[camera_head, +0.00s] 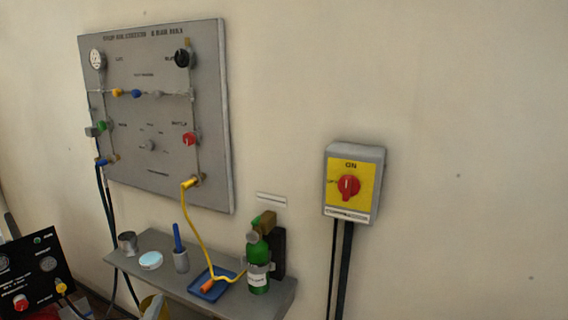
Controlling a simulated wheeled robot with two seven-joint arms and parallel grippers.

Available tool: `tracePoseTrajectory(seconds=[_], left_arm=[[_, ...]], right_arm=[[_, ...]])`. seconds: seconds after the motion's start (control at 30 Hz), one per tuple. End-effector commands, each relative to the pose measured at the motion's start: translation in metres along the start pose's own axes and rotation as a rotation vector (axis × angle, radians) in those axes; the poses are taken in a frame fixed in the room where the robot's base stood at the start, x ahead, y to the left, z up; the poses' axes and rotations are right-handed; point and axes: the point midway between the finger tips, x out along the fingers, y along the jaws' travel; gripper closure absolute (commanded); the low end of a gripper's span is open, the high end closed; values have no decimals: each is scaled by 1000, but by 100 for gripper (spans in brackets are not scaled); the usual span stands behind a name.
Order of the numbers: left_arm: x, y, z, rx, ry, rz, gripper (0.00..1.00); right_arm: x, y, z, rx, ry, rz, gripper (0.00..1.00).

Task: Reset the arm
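Neither of my grippers nor my arms show in the head view. A grey oxygen trainer panel (150,165) hangs on the wall at the left, with gauges, coloured valves and a red knob (189,139). A yellow hose (200,237) runs from the panel's lower right fitting down to the shelf. A green bottle (258,264) stands upright on the grey shelf (215,305) beneath the panel. A grey switch box (331,187) with a yellow plate and a red rotary knob (348,186) is on the wall to the right.
A black control panel (35,270) stands at lower left. The right wall is bare.

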Motion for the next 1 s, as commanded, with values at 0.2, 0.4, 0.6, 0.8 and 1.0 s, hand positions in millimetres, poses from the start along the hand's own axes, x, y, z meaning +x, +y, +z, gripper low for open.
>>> tracePoseTrajectory(seconds=[0.2,0.4,0.6,0.8,1.0], left_arm=[[-72,112,52,-338,-214,325,45],[-154,189,81,-585,-431,567,45],[-214,227,92,-721,-583,705,45],[-262,250,97,-812,-703,802,45],[-293,270,100,-873,-791,866,45]], right_arm=[[0,0,0,0,1,0,52],[0,0,0,0,1,0,52],[0,0,0,0,1,1,52],[0,1,0,0,1,1,52],[0,1,-1,0,1,1,52]])
